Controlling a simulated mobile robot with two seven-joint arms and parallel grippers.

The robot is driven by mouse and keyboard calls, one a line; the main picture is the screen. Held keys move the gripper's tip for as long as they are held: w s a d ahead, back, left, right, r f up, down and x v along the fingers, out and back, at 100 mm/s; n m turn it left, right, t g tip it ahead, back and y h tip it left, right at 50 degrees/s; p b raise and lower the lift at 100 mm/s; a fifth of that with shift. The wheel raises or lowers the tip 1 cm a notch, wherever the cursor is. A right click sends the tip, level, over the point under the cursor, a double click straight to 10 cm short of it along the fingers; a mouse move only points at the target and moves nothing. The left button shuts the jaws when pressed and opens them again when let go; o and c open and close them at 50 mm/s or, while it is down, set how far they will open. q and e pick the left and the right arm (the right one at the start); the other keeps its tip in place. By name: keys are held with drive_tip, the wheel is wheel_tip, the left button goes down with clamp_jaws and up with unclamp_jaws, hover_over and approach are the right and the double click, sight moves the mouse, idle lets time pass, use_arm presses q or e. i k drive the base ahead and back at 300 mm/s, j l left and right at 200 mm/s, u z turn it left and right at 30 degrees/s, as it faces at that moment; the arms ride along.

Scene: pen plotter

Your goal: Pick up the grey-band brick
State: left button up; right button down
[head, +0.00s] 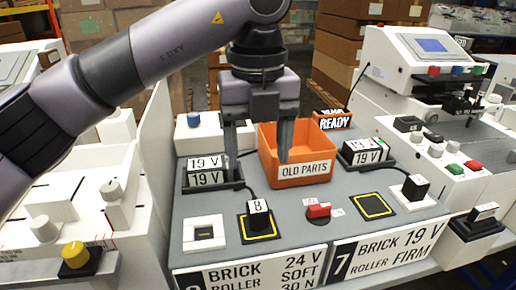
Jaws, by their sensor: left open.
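My left gripper (258,164) is open and empty, pointing down. One finger is beside the left black brick (204,163), the other in front of the orange bin. That brick is labelled 19 V and sits in a black holder (207,180) also labelled 19 V. Another black brick (361,147) sits in the right holder (368,158), labelled 19 V. No grey band can be made out on either brick, so I cannot tell which is the grey-band one. My right gripper is not in view.
The orange OLD PARTS bin (302,172) stands between the holders. In front are a black block marked 8 (258,213), a red switch (318,210), an empty yellow-edged pad (372,206) and a white socket (203,234). White machines stand on both sides.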

sight(211, 170)
drive_tip(key=k, duration=1)
